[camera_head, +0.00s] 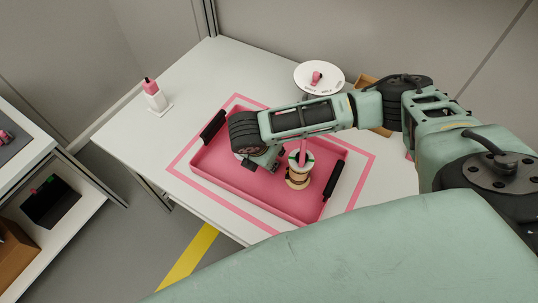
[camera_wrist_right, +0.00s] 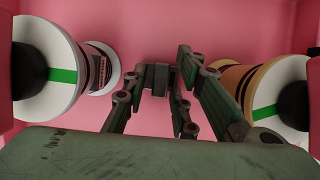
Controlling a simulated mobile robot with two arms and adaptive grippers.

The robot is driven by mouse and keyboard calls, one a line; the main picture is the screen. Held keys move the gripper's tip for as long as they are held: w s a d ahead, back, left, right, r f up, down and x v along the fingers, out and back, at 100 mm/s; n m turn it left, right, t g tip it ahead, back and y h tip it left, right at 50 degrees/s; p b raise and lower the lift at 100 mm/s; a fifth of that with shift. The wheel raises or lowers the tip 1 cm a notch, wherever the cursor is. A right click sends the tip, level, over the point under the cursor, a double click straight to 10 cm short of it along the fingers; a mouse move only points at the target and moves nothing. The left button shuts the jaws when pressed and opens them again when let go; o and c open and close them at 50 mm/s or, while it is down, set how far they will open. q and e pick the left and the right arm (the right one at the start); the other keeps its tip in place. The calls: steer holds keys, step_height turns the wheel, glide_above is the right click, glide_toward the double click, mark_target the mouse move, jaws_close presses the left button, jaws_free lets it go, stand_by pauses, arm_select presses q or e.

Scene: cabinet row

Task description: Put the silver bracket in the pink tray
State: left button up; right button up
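The pink tray (camera_head: 252,189) with two black handles lies on the white table inside a pink outline. My right gripper (camera_head: 264,166) points down over the tray's inside, and its tips are low. In the right wrist view, its fingers (camera_wrist_right: 160,80) reach toward the pink floor. A small grey block shows between the fingertips. I cannot tell whether it is the silver bracket or part of a finger, nor whether the fingers are closed on it. No bracket is clearly visible elsewhere. My left gripper is not in view.
A copper-coloured spool (camera_head: 298,178) stands in the tray right of the gripper. A white spool (camera_wrist_right: 50,72) is on the other side in the wrist view. A pink-capped bottle (camera_head: 154,95) and a round white dish (camera_head: 318,77) stand outside the tray.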

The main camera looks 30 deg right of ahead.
steer(key=shift+o, duration=0.2)
steer(key=v, duration=1.2)
steer(key=shift+b, duration=0.3)
steer(key=shift+r, duration=0.1)
